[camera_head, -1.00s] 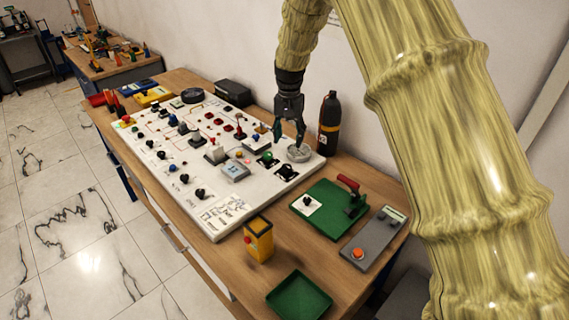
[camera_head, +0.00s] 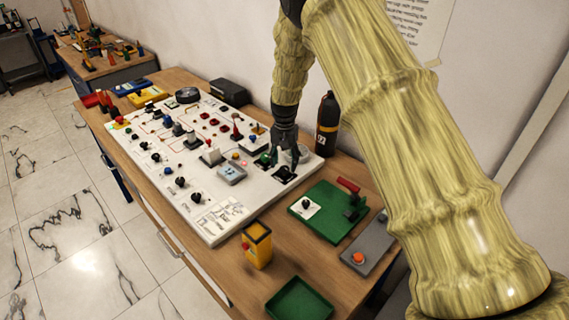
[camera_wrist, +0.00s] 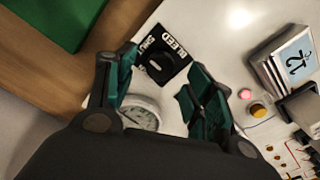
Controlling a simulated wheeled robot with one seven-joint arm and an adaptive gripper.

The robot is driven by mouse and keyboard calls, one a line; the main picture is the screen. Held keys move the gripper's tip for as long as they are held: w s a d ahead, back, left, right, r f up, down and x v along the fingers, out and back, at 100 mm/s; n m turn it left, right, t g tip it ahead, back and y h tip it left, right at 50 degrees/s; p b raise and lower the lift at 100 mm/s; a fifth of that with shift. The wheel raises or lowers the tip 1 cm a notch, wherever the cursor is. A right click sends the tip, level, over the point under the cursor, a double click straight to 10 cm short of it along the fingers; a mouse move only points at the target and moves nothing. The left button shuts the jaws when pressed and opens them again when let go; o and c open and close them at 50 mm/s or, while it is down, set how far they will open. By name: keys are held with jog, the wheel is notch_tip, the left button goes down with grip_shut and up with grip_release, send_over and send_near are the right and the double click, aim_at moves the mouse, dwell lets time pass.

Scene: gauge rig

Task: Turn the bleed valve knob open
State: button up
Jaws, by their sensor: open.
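The bleed valve knob is a round black knob (camera_wrist: 158,67) on a black square plate (camera_wrist: 181,52) lettered BLEED and SHUT. In the head view its plate (camera_head: 285,173) lies near the right end of the white panel (camera_head: 205,222). My gripper (camera_head: 279,162) points down just behind it. In the wrist view my gripper (camera_wrist: 163,72) is open, with a dark green finger on each side of the knob and nothing between them held. I cannot tell whether the fingers touch the knob, or which way the knob points.
A round gauge (camera_wrist: 141,113) sits close to the fingers. A green knob (camera_head: 264,158) is beside the bleed plate. A black bottle (camera_head: 327,125) stands behind the panel. A green board with a red-handled clamp (camera_head: 348,186), a yellow box (camera_head: 257,246) and a green tray (camera_head: 300,300) are nearer.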

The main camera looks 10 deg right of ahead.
aim_at(284, 170)
jog(key=shift+s+f, duration=0.1)
jog(key=shift+f, duration=0.3)
jog(key=shift+f+p, duration=0.3)
jog(key=shift+f, duration=0.6)
jog(key=shift+c, duration=0.3)
jog(key=c, duration=1)
